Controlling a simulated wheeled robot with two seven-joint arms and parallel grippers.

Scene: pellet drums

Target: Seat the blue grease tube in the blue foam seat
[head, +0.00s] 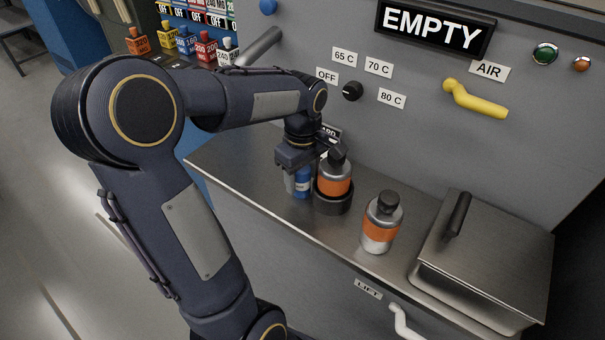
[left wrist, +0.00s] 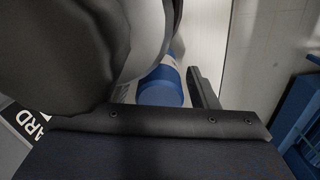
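A blue tube (head: 303,183) with a pale label stands on the steel counter, left of a dark round holder. My left gripper (head: 308,160) is directly above it, pointing down, and hides its top. In the left wrist view, a blue rounded end (left wrist: 160,88) shows beyond the gripper body, with one dark finger (left wrist: 205,92) spread to its right and a narrow gap between. The other finger is hard to make out behind a large grey shape. I cannot make out a blue foam seat. My right gripper is not in view.
An orange-banded bottle (head: 334,178) sits in the dark round holder (head: 333,203), close beside my gripper. Another orange-banded bottle (head: 382,226) stands on the counter (head: 240,160). A lidded steel box (head: 490,255) fills the right end. The panel wall with knob and yellow lever (head: 476,100) rises behind.

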